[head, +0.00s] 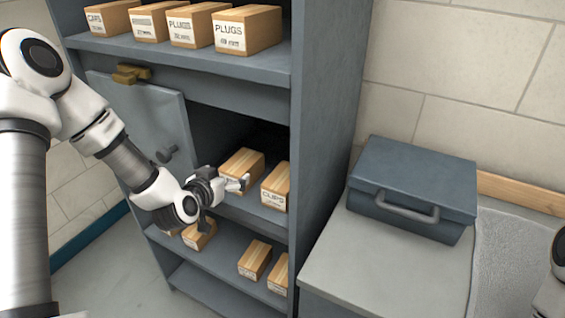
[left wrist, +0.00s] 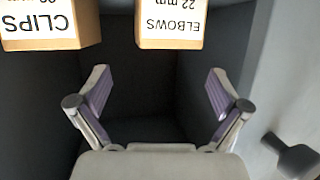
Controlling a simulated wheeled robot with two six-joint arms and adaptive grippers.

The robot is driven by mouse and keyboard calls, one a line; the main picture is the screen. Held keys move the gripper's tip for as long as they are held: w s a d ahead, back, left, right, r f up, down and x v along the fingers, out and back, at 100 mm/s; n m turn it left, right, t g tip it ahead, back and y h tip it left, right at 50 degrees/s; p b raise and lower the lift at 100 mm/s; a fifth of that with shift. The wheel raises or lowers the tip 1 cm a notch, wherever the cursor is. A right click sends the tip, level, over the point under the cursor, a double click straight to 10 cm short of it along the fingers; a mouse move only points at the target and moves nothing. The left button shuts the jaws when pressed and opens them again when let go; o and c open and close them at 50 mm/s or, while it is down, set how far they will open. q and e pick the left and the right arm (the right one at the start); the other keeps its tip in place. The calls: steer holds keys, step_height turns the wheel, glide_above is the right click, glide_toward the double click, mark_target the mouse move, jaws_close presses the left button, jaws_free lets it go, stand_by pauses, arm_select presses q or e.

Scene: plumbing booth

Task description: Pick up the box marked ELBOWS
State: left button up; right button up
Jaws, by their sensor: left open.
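The ELBOWS box (left wrist: 172,25) is a cardboard box with a white label, upside down in the left wrist view and cut by the top edge. In the head view it is the brown box (head: 243,161) on the cabinet's middle shelf, its label largely hidden by my gripper. My left gripper (head: 225,203) is open and empty in front of this box. In the left wrist view its two fingers (left wrist: 159,73) are spread, with the box beyond them and no contact visible. My right gripper is out of view.
A CLIPS box (head: 274,186) stands close beside the ELBOWS box. Several boxes stand on the top shelf (head: 270,66) and lower shelf (head: 222,262). The open cabinet door (head: 150,115), with its knob (left wrist: 291,155), is beside my left arm. A blue toolbox (head: 412,185) sits on the counter.

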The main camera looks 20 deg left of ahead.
mark_target(240, 162)
arm_select(q)
steer(key=x, duration=0.4)
steer(key=shift+a+r, duration=0.1)
steer(key=shift+a, duration=0.1)
steer(key=shift+w, duration=0.3)
steer(key=p+x, duration=0.1)
steer(key=x, duration=0.3)
steer(key=shift+w, duration=0.4)
steer(key=shift+s, duration=0.2)
steer(key=c, duration=1.3)
